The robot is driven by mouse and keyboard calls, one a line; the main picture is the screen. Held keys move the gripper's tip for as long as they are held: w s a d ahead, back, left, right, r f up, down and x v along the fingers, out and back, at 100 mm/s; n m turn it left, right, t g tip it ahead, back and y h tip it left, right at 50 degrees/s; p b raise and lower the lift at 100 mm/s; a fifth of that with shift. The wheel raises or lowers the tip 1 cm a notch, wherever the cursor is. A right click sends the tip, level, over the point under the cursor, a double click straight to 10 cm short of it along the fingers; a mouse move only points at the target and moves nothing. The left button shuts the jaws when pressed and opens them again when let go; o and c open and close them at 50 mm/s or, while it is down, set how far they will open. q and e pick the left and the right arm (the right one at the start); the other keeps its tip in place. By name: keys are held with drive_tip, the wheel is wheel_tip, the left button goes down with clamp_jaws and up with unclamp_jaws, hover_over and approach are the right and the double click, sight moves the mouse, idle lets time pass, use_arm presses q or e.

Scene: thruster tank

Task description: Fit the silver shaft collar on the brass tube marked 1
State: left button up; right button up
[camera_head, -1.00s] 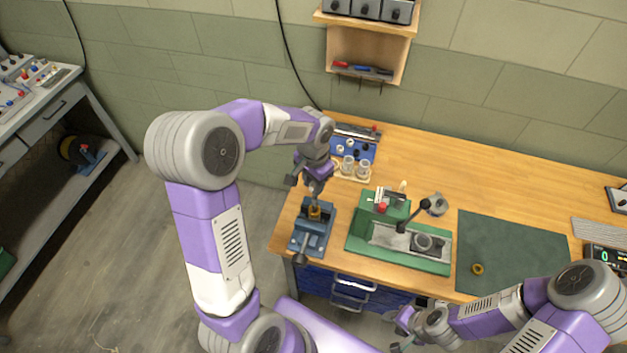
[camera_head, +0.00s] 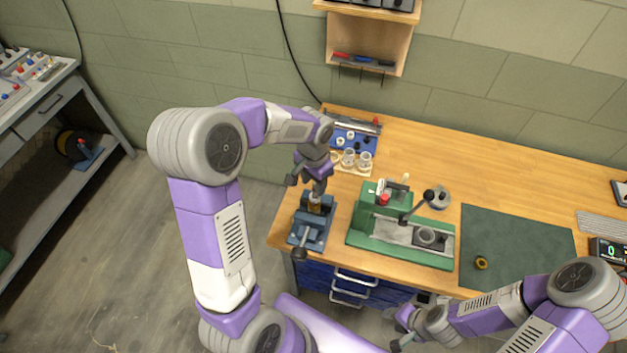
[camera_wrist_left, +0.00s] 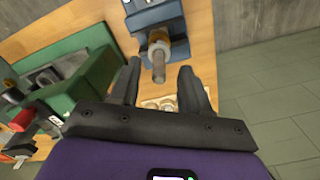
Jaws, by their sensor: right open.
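The blue vise (camera_head: 311,228) stands at the left end of the bench. It holds an upright brass piece (camera_head: 314,205), which looks like the tube; no number is readable. In the left wrist view, a brown-grey rod end (camera_wrist_left: 158,66) rises from the brass part, with a pale ring around its base. I cannot tell if that ring is the silver collar. My left gripper (camera_head: 317,190) is just above the vise. Its fingers (camera_wrist_left: 161,72) are apart on either side of the rod, with gaps. My right gripper (camera_head: 402,341) is open and empty at the front edge, low in view.
A green press (camera_head: 398,238) with a black-knobbed lever stands right of the vise. The bench behind the mat is clear.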

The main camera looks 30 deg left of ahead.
use_arm(q)
drive_tip(key=shift+o, duration=0.9)
wheel_tip(320, 180, up, 8)
drive_tip(key=shift+f, duration=0.2)
